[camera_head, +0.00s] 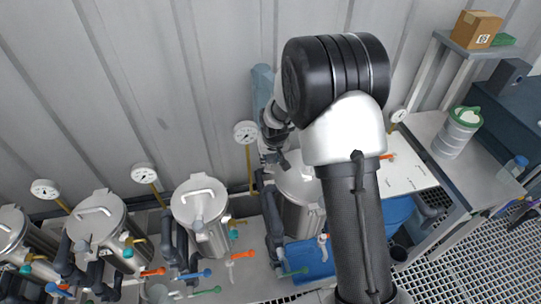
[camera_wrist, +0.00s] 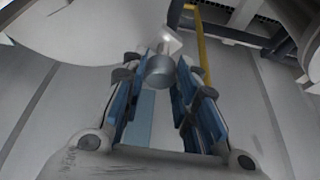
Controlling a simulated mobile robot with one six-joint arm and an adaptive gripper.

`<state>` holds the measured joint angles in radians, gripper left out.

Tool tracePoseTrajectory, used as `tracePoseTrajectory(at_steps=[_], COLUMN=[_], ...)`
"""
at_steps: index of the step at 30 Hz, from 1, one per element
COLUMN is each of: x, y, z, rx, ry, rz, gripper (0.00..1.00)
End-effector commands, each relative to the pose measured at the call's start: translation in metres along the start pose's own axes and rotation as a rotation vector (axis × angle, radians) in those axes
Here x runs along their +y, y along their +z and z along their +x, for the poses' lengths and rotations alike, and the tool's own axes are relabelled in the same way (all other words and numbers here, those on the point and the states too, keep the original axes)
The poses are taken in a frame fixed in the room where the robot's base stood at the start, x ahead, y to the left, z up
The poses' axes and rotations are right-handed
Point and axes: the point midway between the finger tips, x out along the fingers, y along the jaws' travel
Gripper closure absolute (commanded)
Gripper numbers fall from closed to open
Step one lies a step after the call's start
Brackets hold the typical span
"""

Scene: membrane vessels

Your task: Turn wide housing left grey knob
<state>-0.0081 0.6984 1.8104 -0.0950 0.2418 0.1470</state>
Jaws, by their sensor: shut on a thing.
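In the wrist view a round grey knob (camera_wrist: 160,70) sits between the fingertips of my gripper (camera_wrist: 158,75). The fingers, with blue inner pads, are closed on the knob from both sides. In the head view my gripper (camera_head: 274,150) reaches down beside the steel housing (camera_head: 300,182) at the right end of the row of vessels. The knob itself is hidden there behind my gripper and arm. My arm also covers part of this housing.
Several steel vessels (camera_head: 200,203) stand in a row to the left. Gauges (camera_head: 246,132) on yellow stems rise behind them. Small coloured valve handles (camera_head: 243,255) stick out in front. A blue tray (camera_head: 310,262) lies below the housing. A bench (camera_head: 425,130) stands at right.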

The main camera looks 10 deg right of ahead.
Motion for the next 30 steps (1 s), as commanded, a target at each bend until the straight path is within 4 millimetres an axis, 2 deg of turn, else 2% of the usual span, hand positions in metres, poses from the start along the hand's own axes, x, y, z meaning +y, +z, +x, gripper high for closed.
tracePoseTrajectory(at_steps=[15, 26, 27, 30], x=[0.0009, 0.0008, 0.0008, 0.0008], y=[0.0005, 0.0004, 0.0004, 0.0003], z=[-0.0004, 0.0003, 0.0003, 0.0002], rx=[-0.003, -0.001, -0.001, -0.001], ry=[-0.048, -0.051, -0.051, -0.051], rz=[-0.115, -0.124, -0.124, -0.124], gripper=[0.96, 0.96, 0.7, 0.63])
